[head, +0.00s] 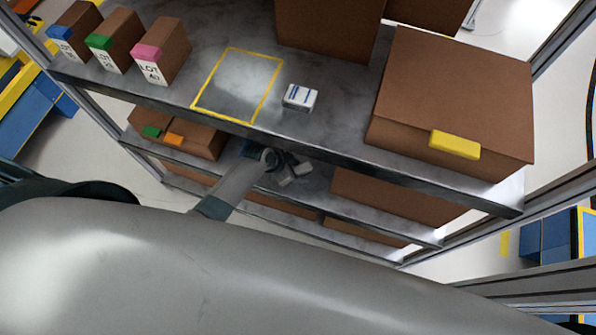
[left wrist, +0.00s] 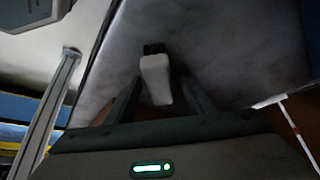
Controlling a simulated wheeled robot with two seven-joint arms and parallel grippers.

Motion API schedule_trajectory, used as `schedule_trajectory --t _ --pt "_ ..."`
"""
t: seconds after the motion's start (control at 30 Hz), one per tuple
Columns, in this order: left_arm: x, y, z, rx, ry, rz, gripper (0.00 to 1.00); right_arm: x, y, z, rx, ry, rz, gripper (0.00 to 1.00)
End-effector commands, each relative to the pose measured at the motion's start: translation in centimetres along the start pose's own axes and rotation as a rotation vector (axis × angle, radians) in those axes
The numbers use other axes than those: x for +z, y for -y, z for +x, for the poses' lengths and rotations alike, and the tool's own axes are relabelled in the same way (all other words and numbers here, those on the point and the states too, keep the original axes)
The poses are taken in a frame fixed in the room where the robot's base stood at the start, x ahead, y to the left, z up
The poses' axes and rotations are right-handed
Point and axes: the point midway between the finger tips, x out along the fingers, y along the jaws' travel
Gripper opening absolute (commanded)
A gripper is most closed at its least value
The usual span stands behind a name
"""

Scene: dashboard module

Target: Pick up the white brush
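The white brush (left wrist: 157,78) shows in the left wrist view, with short black bristles at its far end and its pale body pointing toward my wrist. My left gripper (left wrist: 158,82) has one dark finger on each side of the brush, and the fingers lean in to its body. The exact contact is dark and hard to make out. In the head view my left gripper (head: 290,174) is over the middle shelf, under the front edge of the top shelf. Small pale pieces there are too small to tell apart. My right gripper is not in view.
The grey top shelf (head: 235,118) overhangs my left gripper. A large carton (head: 450,95) is at right. More cartons (head: 385,197) stand on the middle shelf.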

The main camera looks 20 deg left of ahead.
Motion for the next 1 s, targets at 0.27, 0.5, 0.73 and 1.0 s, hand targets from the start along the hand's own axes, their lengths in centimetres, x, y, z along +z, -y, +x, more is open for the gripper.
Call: schedule_trajectory --t 0.27,0.5,0.73,1.0 --pt "0.0 0.0 0.0 0.000 0.000 0.000 0.03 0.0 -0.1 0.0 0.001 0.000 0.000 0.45" --pt "-0.1 0.0 -0.1 0.000 -0.001 0.000 0.03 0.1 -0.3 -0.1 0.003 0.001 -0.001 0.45" --pt "-0.4 0.0 -0.7 -0.001 -0.002 0.001 0.03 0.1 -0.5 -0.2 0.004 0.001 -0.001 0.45" --pt "-1.8 0.1 -3.0 -0.001 -0.003 0.003 0.03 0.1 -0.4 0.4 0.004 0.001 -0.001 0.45"
